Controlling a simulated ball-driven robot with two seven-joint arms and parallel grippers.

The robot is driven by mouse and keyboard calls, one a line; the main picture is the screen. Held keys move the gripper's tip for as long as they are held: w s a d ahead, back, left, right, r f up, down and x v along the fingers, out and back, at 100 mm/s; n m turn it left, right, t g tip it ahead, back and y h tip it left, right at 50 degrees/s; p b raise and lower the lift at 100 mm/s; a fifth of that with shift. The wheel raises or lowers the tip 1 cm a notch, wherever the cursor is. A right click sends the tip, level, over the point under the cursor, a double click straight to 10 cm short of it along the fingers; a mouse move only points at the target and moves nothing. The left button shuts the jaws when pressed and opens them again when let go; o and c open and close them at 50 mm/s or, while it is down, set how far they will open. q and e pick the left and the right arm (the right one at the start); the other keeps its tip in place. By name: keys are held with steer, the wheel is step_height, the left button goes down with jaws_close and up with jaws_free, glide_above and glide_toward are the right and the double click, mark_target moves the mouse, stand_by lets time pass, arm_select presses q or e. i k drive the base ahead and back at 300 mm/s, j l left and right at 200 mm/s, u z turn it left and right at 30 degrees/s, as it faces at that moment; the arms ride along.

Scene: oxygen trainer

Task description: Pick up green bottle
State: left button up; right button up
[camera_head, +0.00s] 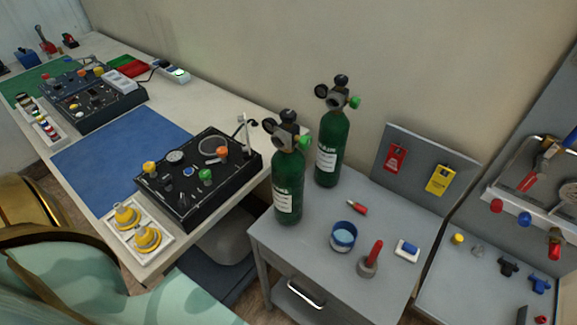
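Two green bottles with white labels and dark valve tops stand upright on a small grey table (335,285). The nearer green bottle (288,190) is at the table's left edge. The farther green bottle (329,150) stands behind it to the right, close to the wall, with a green knob on its valve. They stand slightly apart, and nothing holds either one. Neither of my grippers shows in this view.
A red-handled tool (357,208), a blue-rimmed cup (343,236) and a red-handled holder (369,262) are on the grey table. A black control panel (185,215) sits on the long bench left of the bottles. A grey tag board (414,160) stands right.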

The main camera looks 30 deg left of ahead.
mark_target(287, 167)
steer(key=k+j, duration=0.15)
steer(key=j, duration=0.25)
steer(key=k+j, duration=0.1)
steer(key=j, duration=0.35)
steer(key=k+j+z, duration=0.1)
steer(key=j, duration=0.3)
steer(key=k+j, duration=0.2)
steer(key=j, duration=0.2)
steer(key=j+u, duration=0.45)
steer(key=j, duration=0.2)
steer(key=i+l, duration=0.05)
